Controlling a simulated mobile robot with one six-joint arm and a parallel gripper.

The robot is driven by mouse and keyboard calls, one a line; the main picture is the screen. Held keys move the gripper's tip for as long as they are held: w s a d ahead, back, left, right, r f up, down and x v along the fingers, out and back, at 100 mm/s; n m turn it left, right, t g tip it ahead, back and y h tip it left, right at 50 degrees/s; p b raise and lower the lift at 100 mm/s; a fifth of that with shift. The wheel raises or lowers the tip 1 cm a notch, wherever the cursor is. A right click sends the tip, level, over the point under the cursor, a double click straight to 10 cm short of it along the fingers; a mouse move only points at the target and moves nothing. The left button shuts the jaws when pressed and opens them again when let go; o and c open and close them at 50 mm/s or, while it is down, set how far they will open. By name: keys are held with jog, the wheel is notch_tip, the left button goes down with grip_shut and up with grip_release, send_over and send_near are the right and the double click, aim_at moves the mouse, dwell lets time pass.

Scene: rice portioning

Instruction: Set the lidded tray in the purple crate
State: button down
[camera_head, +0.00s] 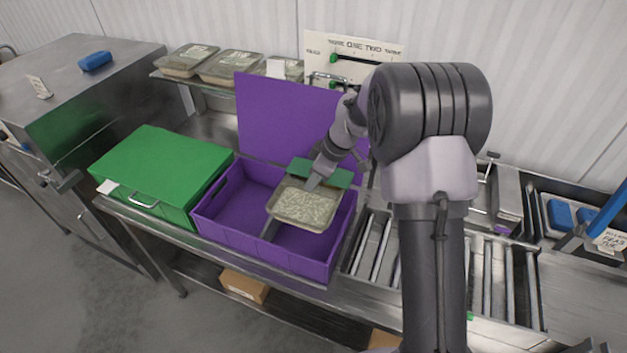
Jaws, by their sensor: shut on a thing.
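The purple crate (262,255) stands open on the steel bench, its tall purple lid (268,120) upright behind it. The lidded tray (303,206), with pale rice-like contents showing through its top, is over the right part of the crate. My gripper (312,184) reaches down from the upper right and is shut on the tray at its far side. I cannot tell whether the tray touches the crate floor. A green thing (335,174) shows behind the gripper, partly covered by it. The left part of the crate floor is bare.
A closed green crate (160,168) stands directly left of the purple crate. A shelf behind holds several lidded trays (222,66). A roller conveyor (495,275) runs to the right. A panel with green sliders (350,55) stands at the back.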

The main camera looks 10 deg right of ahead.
jog(key=shift+s+f, duration=0.3)
jog(key=shift+s, duration=0.05)
notch_tip(320, 180, down, 15)
jog(key=b, duration=1.2)
jog(key=shift+r, duration=0.15)
jog(key=shift+s+r+b, duration=0.1)
jog(key=shift+b, duration=0.2)
jog(key=shift+f+b, duration=0.65)
jog(key=shift+b, duration=0.85)
dwell(0.5)
jog(key=c, duration=1.4)
grip_release()
